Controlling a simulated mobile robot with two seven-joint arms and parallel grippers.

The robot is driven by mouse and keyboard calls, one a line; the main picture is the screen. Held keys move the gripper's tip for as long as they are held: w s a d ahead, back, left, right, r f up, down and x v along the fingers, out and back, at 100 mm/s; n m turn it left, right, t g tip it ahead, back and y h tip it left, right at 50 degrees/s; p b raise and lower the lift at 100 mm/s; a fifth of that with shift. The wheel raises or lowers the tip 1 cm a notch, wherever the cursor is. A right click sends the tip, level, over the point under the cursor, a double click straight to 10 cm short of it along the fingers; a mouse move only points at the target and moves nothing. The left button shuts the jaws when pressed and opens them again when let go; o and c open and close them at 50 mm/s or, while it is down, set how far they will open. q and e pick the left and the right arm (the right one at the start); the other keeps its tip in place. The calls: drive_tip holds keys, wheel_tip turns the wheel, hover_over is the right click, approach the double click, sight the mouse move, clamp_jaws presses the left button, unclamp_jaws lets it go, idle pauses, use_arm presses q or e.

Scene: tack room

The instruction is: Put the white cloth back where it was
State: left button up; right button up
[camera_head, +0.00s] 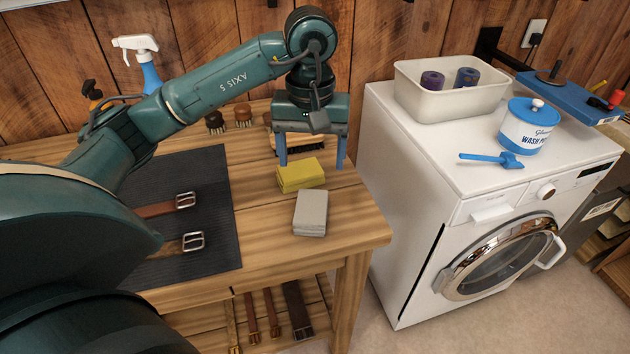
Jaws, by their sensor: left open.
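The white cloth (310,213), a pale grey-white folded stack, lies flat near the right front corner of the wooden workbench (300,254). A yellow folded cloth (301,175) lies just behind it, close but seemingly apart. My left gripper (312,158) is open and empty, pointing down above the bench. Its two blue fingers are spread wide, behind the white cloth in the picture and around the far end of the yellow one. I cannot tell its exact height. My right gripper is out of view.
A dark mat (218,235) with two buckled straps (168,207) covers the bench's left. Brushes (243,115) stand at the back, one partly behind my gripper. Right of the bench, a white washer (405,215) carries a bin (450,107), a wash powder tub (528,127) and a blue scoop (492,160).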

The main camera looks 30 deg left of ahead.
use_arm(q)
drive_tip(key=s+d+f+n+g+h, duration=0.2)
drive_tip(key=s+d+n+h, duration=0.15)
drive_tip(key=d+h, duration=0.45)
drive_tip(key=s+d+f+n+g+h, duration=0.25)
drive_tip(key=s+d, duration=0.25)
drive_tip(key=d, duration=0.7)
drive_tip(key=d+r+n+t+h, duration=0.2)
drive_tip(key=d+r+n+h, duration=0.35)
drive_tip(key=n+h, duration=0.3)
drive_tip(key=w+a+f+m+t+y, duration=0.4)
drive_tip(key=m+t, duration=0.6)
drive_tip(key=m, duration=0.8)
drive_tip(key=w+a+f+m+t+y, duration=0.1)
drive_tip(key=a+f+m+t+y, duration=0.4)
drive_tip(key=m+t, duration=0.85)
drive_tip(key=s+a+f+n+g+y, duration=0.1)
drive_tip(key=s+f+n+g, duration=0.3)
drive_tip(key=f, duration=0.4)
drive_tip(key=s+a+f+n+g+y, duration=0.1)
drive_tip(key=s+f+n+g+y, duration=0.3)
drive_tip(key=f, duration=0.4)
drive_tip(key=shift+s+a+n+g+y, duration=0.3)
drive_tip(key=shift+s+a+g, duration=0.1)
drive_tip(key=shift+g, duration=0.5)
